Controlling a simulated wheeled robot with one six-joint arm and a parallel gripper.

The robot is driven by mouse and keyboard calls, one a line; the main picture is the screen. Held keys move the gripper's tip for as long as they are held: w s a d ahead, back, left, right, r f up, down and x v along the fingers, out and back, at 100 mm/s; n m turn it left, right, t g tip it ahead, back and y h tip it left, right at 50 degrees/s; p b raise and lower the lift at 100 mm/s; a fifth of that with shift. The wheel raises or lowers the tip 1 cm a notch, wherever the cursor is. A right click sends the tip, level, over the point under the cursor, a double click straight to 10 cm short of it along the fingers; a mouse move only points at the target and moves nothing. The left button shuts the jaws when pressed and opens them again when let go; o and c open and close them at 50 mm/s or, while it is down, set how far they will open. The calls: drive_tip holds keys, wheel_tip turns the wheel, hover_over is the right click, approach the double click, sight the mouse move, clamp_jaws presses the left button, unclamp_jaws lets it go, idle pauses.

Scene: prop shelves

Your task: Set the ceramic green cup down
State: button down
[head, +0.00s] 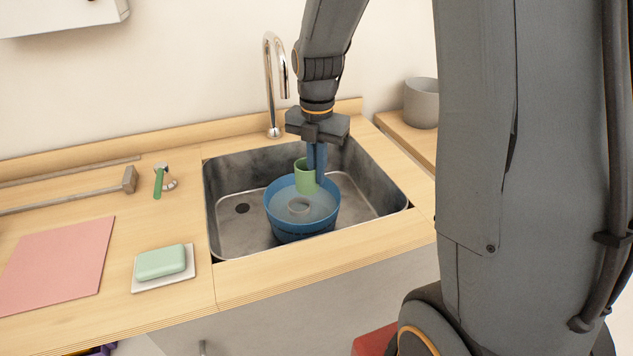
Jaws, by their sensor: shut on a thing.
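The green cup (304,178) is upright at the blue bowl in the sink, over the right back part of the bowl. My gripper (316,175) points down from above and is shut on the cup's right side. The blue bowl (301,231) stands in the metal sink (232,238) and seems to hold water. I cannot tell whether the cup's base touches the water or the bowl.
A chrome tap (270,85) rises behind the sink. Left on the wooden counter are a pink mat (58,265), a green soap bar (161,262) on a white dish (164,283), a green-handled tool (158,182) and a long hammer-like bar (70,197). A grey pot (421,103) stands at right.

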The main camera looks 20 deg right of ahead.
sight(317, 190)
drive_tip(key=shift+f, duration=1.5)
drive_tip(key=shift+f, duration=0.6)
drive_tip(key=c, duration=1.9)
unclamp_jaws()
drive_tip(key=shift+c, duration=0.2)
wheel_tip(317, 190, up, 13)
drive_tip(key=shift+b, duration=0.4)
drive_tip(key=shift+r, duration=0.1)
